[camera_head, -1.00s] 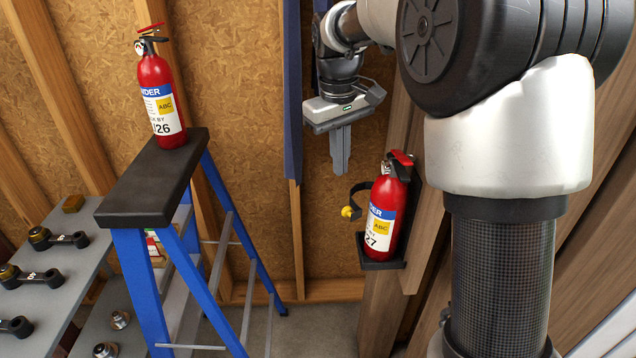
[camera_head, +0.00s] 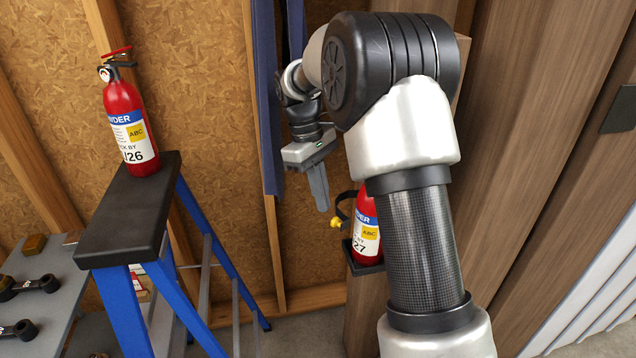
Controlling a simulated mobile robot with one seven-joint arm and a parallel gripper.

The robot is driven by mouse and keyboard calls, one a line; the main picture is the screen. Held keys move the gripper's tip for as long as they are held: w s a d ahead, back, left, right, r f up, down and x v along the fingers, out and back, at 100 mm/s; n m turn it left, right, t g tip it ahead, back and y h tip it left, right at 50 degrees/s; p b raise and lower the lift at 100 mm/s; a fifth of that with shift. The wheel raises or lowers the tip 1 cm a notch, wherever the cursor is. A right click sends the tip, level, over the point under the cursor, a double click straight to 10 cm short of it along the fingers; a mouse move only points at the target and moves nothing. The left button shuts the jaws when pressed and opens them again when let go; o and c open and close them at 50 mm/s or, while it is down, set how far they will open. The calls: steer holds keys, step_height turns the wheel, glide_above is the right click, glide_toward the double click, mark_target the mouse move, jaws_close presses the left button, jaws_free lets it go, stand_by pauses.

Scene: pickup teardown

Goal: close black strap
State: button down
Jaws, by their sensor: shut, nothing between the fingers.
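The black strap (camera_head: 340,203) belongs to the wall bracket of the lower fire extinguisher (camera_head: 366,222). It sticks out to the left of the extinguisher, hanging open, with a yellow buckle (camera_head: 337,223) at its end. The extinguisher sits upright in its black bracket (camera_head: 365,262), and my arm hides its top and right side. My gripper (camera_head: 322,208) points down with its fingers together and empty. In the picture the fingertips are just left of and slightly above the buckle; I cannot tell how far apart they are in depth.
A second fire extinguisher (camera_head: 130,125) stands on the black top of a blue stepladder (camera_head: 125,222), left of my gripper. A grey shelf (camera_head: 45,290) with dark tools is at the lower left. Wooden panels (camera_head: 530,130) rise at the right behind my arm.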

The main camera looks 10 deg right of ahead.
steer(key=x, duration=0.3)
steer(key=shift+f, duration=0.2)
steer(key=shift+s, duration=0.1)
steer(key=s+d+n+t+h, duration=0.1)
steer(key=s+d+n, duration=0.5)
steer(key=s+d, duration=0.1)
steer(key=shift+s+n+p, duration=0.3)
steer(key=shift+s+n, duration=0.1)
steer(key=shift+s, duration=0.25)
stand_by(0.5)
steer(key=shift+r, duration=0.15)
